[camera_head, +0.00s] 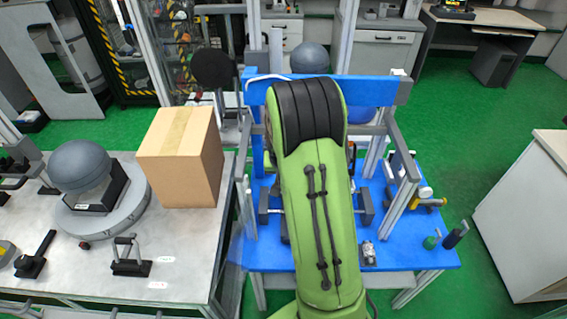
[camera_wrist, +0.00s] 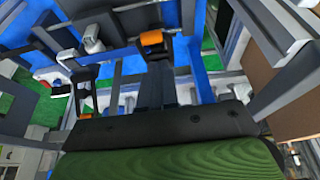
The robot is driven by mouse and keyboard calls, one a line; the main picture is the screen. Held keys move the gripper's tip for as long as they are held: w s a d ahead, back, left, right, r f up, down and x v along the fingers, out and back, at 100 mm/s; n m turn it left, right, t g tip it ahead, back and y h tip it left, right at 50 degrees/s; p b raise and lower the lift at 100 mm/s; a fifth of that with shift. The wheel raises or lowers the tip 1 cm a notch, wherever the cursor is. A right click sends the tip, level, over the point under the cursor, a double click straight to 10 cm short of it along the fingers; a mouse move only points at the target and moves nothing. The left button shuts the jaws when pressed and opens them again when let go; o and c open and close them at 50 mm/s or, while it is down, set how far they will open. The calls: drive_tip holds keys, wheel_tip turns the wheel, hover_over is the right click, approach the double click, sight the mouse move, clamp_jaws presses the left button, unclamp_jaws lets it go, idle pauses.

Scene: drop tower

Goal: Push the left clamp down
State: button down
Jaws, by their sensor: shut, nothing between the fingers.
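My green arm fills the middle of the head view and hides my gripper and much of the drop tower (camera_head: 385,75) behind it. In the wrist view my gripper (camera_wrist: 163,72) is shut and empty, its dark fingers close together above the wide dark palm. An orange-tipped dark part (camera_wrist: 152,39), which looks like a clamp handle, lies just beyond the fingertips. I cannot tell whether they touch. A second orange-tipped part (camera_wrist: 82,86) shows to the left. I cannot tell which is the left clamp. In the head view, dark clamp parts (camera_head: 365,205) show beside my arm on the blue base.
A grey table (camera_head: 185,245) at the left holds a cardboard box (camera_head: 181,160), a grey ball (camera_head: 79,166) on a round stand, and small fixtures. Grey tower posts (camera_head: 401,205) flank my arm. The blue base (camera_head: 420,258) has small handled tools at its right. Green floor is free at right.

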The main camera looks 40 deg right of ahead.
drive_tip(key=s+a+r+p, duration=0.1)
drive_tip(key=s+a+r, duration=0.6)
drive_tip(key=r, duration=0.5)
drive_tip(key=shift+s+r+p, duration=0.15)
drive_tip(key=shift+s+p, duration=0.2)
drive_tip(key=shift+s, duration=0.85)
